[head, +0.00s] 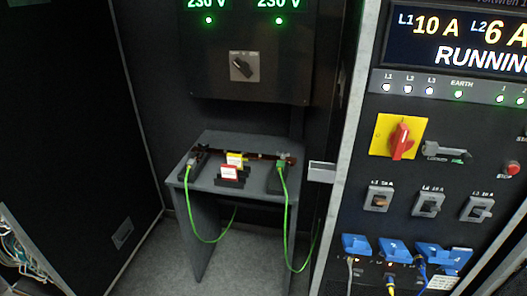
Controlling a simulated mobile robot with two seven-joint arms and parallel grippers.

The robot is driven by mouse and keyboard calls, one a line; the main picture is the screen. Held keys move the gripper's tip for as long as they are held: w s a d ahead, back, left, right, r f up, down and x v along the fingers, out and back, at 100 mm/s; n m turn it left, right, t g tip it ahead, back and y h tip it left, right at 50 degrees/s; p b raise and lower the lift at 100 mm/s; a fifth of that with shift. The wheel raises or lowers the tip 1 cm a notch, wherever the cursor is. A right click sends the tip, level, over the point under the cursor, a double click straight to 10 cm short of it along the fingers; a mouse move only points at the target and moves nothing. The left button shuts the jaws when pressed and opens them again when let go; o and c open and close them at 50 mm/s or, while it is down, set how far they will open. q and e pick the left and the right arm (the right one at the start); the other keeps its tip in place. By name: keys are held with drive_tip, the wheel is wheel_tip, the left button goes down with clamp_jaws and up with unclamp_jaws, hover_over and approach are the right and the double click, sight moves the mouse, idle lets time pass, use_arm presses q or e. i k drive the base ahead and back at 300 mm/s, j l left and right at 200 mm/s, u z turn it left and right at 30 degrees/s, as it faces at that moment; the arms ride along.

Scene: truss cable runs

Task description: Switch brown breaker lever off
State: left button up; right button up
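The brown breaker lever (380,201) sits in the leftmost of three small breakers in a row on the dark panel at the right, under a label that seems to read L1 10 A. Its exact tilt is too small to tell. The middle breaker (429,204) and the right breaker (476,208) have dark or grey levers. Neither of my grippers is in view, and nothing touches the breakers.
Above the breakers are a red rotary switch (401,139) on a yellow plate and a grey handle (446,151). Below are blue connectors (392,250) with cables. A small grey table (222,195) with green cables stands left. A display (462,42) reads RUNNING.

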sight(379, 202)
drive_tip(key=z, duration=1.2)
